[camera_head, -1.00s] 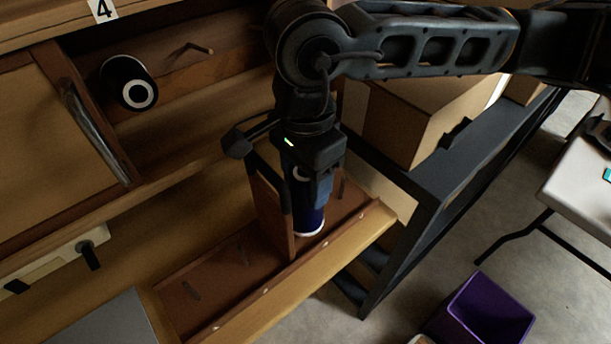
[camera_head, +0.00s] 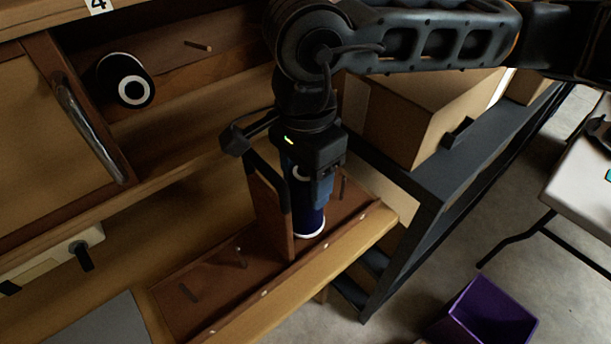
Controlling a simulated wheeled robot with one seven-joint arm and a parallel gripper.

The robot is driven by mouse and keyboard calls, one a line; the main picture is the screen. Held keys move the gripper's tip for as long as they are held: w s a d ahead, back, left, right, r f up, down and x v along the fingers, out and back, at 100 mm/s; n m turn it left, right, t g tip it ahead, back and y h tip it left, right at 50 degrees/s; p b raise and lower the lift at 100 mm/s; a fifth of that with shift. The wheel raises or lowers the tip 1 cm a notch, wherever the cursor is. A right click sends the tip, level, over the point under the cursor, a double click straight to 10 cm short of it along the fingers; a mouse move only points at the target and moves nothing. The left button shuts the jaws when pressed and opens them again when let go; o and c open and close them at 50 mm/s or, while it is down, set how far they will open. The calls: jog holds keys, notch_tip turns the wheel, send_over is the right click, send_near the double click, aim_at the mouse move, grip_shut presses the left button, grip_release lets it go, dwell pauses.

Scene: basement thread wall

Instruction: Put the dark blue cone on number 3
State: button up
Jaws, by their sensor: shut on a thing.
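The dark blue cone (camera_head: 308,218) stands upright under my gripper (camera_head: 308,190), with a white rim at its lower end. My gripper points down from above and is shut on the cone, whose upper part is mostly hidden by it. The cone is over the right part of a wooden shelf (camera_head: 210,283) with short pegs, just right of an upright wooden divider (camera_head: 268,205). I cannot tell whether its base touches the shelf. A number 4 label (camera_head: 98,5) is at the top left. No number 3 label shows.
A black cone (camera_head: 126,80) with a white ring sits on the upper wall, left of an empty peg (camera_head: 198,46). Cardboard boxes (camera_head: 415,115) stand on a dark shelf unit (camera_head: 440,185) at right. A purple bin (camera_head: 485,315) is on the floor.

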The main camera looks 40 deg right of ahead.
jog(key=shift+f+b, duration=0.3)
jog(key=shift+b, duration=0.05)
jog(key=o, duration=1.1)
jog(key=shift+r, duration=0.2)
notch_tip(320, 180, up, 8)
jog(key=shift+f, duration=0.25)
